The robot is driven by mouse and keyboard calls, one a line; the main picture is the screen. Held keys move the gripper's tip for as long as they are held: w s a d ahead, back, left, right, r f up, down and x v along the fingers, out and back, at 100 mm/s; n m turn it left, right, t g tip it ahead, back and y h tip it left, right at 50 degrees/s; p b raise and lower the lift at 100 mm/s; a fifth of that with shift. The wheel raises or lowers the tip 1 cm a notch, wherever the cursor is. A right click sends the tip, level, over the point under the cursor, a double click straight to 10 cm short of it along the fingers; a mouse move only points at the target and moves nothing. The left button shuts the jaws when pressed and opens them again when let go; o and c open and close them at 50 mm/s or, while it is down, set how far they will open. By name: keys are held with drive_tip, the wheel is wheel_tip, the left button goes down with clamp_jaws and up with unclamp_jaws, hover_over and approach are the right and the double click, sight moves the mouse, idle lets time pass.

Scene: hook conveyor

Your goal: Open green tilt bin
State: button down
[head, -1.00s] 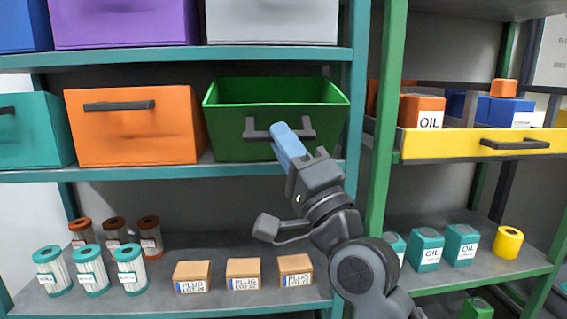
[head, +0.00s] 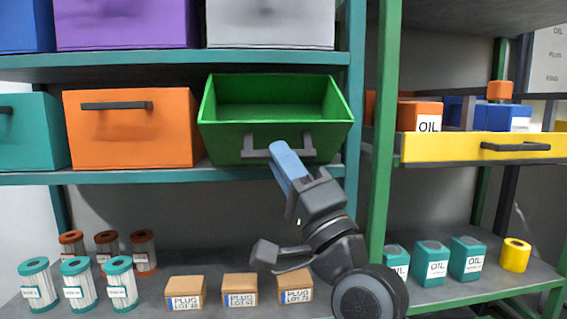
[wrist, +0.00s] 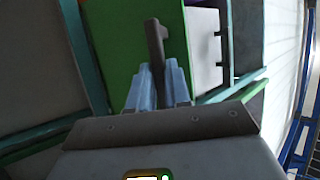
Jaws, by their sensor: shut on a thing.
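The green tilt bin (head: 222,140) is on the middle shelf of the left rack, in the head view. It is tilted forward, its top is open, and its inside looks empty. Its grey bar handle (head: 253,154) runs across the front face. My gripper (head: 283,150) is shut on the handle near its middle, with blue fingers. In the wrist view the green front (wrist: 112,55) shows beside the dark handle (wrist: 155,40), and the blue fingers (wrist: 158,85) are on both sides of it.
An orange bin (head: 130,135) stands close to the left of the green bin. A green rack post (head: 383,130) stands to the right. A yellow drawer (head: 480,147) sticks out beyond it. Boxes (head: 240,290) and filters (head: 78,284) stand on the shelf below.

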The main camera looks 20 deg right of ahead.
drive_tip(key=shift+w+d+f, duration=0.2)
drive_tip(key=shift+w+f, duration=0.05)
drive_tip(key=shift+f, duration=0.2)
drive_tip(key=c, duration=1.3)
unclamp_jaws()
drive_tip(key=shift+c, duration=0.2)
drive_tip(key=shift+o, duration=1.1)
drive_tip(key=shift+r, duration=0.1)
drive_tip(key=b+v, duration=0.2)
drive_tip(key=v, duration=0.6)
drive_tip(key=shift+b, duration=0.3)
